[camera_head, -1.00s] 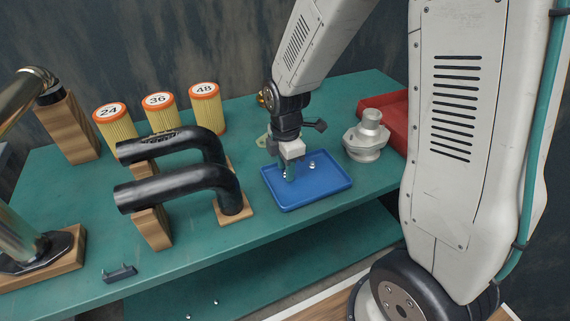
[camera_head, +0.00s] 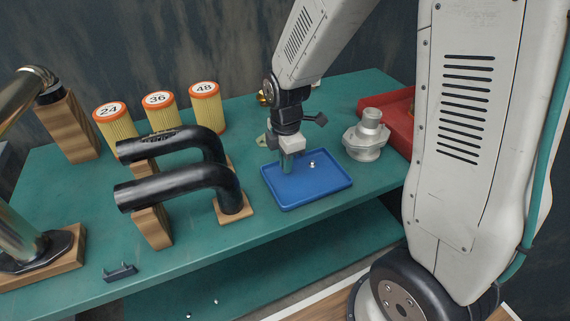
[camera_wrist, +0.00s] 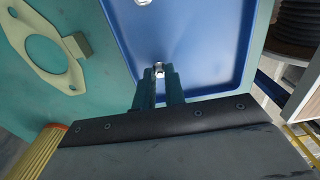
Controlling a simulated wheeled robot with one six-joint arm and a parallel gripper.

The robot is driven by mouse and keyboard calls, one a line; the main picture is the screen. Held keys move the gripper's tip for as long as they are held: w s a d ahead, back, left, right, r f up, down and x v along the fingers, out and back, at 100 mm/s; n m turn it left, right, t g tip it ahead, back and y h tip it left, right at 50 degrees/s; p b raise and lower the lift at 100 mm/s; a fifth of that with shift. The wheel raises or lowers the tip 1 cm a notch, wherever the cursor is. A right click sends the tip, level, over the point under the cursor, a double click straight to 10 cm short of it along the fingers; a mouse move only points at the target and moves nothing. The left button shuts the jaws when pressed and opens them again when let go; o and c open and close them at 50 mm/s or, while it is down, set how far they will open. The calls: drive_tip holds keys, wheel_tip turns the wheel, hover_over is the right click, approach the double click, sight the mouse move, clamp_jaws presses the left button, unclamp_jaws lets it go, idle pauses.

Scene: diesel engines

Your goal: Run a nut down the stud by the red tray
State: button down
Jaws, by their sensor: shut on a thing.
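My gripper (camera_head: 287,168) points down over the left part of the blue tray (camera_head: 325,190). In the wrist view its fingertips (camera_wrist: 160,80) are shut on a small silver nut (camera_wrist: 159,68), with the blue tray floor behind it. A second nut (camera_head: 312,164) lies in the blue tray; it also shows at the top edge of the wrist view (camera_wrist: 142,2). The red tray (camera_head: 400,128) is at the right end of the bench, partly hidden by my arm. I cannot make out the stud beside it.
A silver flanged housing (camera_head: 364,142) stands between the blue and red trays. Black pipes (camera_head: 180,185) on wooden blocks and yellow filters (camera_head: 160,112) stand to the left. A flat gasket plate (camera_wrist: 28,50) lies left of the blue tray.

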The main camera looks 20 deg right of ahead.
drive_tip(key=shift+r, duration=1.85)
